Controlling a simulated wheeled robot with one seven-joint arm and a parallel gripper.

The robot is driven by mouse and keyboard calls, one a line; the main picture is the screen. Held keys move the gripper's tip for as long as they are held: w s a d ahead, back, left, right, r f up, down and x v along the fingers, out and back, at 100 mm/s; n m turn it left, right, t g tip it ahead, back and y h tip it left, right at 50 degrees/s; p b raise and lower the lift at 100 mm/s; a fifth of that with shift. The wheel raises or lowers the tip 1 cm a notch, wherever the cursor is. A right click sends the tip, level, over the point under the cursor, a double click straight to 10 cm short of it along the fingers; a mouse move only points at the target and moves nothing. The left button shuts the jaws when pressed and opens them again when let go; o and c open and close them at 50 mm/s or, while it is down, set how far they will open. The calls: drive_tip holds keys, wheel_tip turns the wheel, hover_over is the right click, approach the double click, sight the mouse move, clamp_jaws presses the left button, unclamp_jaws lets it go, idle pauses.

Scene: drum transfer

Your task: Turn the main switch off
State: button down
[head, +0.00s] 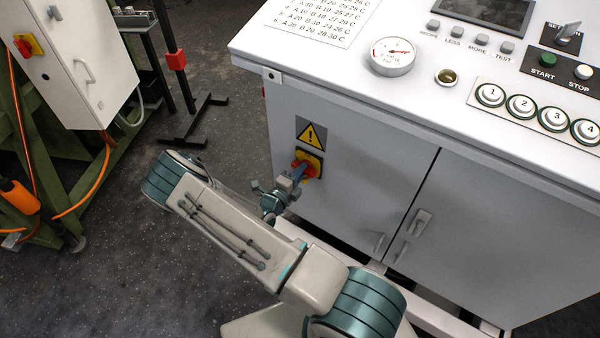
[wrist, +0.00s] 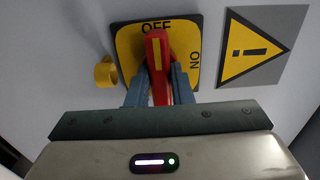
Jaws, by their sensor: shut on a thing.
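The main switch has a yellow plate (head: 316,159) on the front of the white control cabinet, below a warning triangle. In the wrist view, the plate (wrist: 186,50) carries OFF at its top and ON at its right. Its red handle (wrist: 158,62) points up in that view, its yellow-marked end at OFF and partly covering the lettering. My gripper (wrist: 160,84) is shut on the red handle, one finger on each side. In the head view my gripper (head: 292,180) is at the switch and hides part of it.
The warning sign (head: 311,133) is just above the switch. A black stand (head: 195,125) is on the floor; open floor lies left of my arm.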

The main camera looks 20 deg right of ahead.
drive_tip(key=shift+s+f, duration=0.1)
drive_tip(key=shift+s, duration=0.05)
drive_tip(key=c, duration=1.3)
unclamp_jaws()
drive_tip(key=shift+d, duration=0.1)
drive_tip(key=v, duration=1.4)
